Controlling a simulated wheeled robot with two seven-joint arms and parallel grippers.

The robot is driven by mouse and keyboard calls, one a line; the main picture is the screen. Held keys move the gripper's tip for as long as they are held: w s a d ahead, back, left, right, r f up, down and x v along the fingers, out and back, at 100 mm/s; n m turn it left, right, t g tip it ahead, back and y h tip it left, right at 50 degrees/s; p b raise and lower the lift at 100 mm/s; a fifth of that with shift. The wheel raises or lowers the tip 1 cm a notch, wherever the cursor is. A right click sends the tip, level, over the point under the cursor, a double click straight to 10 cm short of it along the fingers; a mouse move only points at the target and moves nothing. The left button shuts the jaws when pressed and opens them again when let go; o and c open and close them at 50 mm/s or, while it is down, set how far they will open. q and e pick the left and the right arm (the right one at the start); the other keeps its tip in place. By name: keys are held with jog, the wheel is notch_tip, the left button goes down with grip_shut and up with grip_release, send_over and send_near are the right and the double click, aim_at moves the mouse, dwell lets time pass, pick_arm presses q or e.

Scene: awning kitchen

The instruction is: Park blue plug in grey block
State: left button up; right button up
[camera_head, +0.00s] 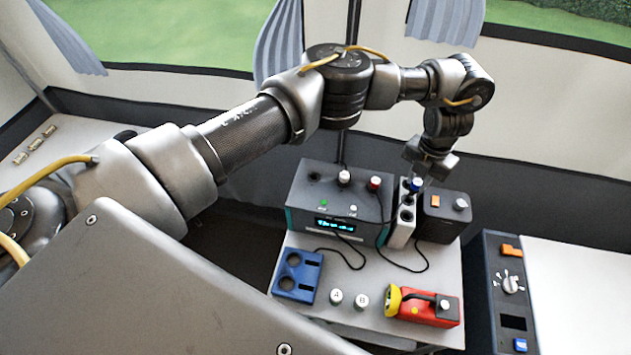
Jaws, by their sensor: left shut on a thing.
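The grey block (402,228) is an upright light-grey holder with dark round sockets, standing between a teal-sided device and a dark box. The blue plug (416,184) shows as a small blue piece at the block's top rear end, under my left gripper. My left gripper (424,178) points down over that end and is shut on the blue plug. The fingers partly hide the plug, so I cannot tell how deep it sits in a socket. My right gripper is not in view.
The device (325,222) with a lit display carries a white and a red plug. The dark box (443,215) stands close right of the block. A blue holder (298,274), two white knobs (362,301) and a red-yellow torch (425,306) lie in front. Black cables cross the table.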

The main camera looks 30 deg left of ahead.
aim_at(413, 190)
pick_arm(q)
jog(key=shift+w+a+f+b, duration=0.15)
jog(key=shift+f+b, duration=0.3)
jog(key=shift+f, duration=0.45)
dwell(0.4)
jog(key=shift+f+b, duration=0.3)
jog(key=shift+b, duration=0.15)
dwell(0.4)
jog(key=shift+f+b, duration=0.35)
jog(key=shift+f+b, duration=0.5)
jog(key=shift+f, duration=0.05)
dwell(0.4)
jog(key=shift+f+b, duration=0.3)
jog(key=shift+b, duration=0.05)
jog(key=shift+f, duration=0.15)
dwell(0.5)
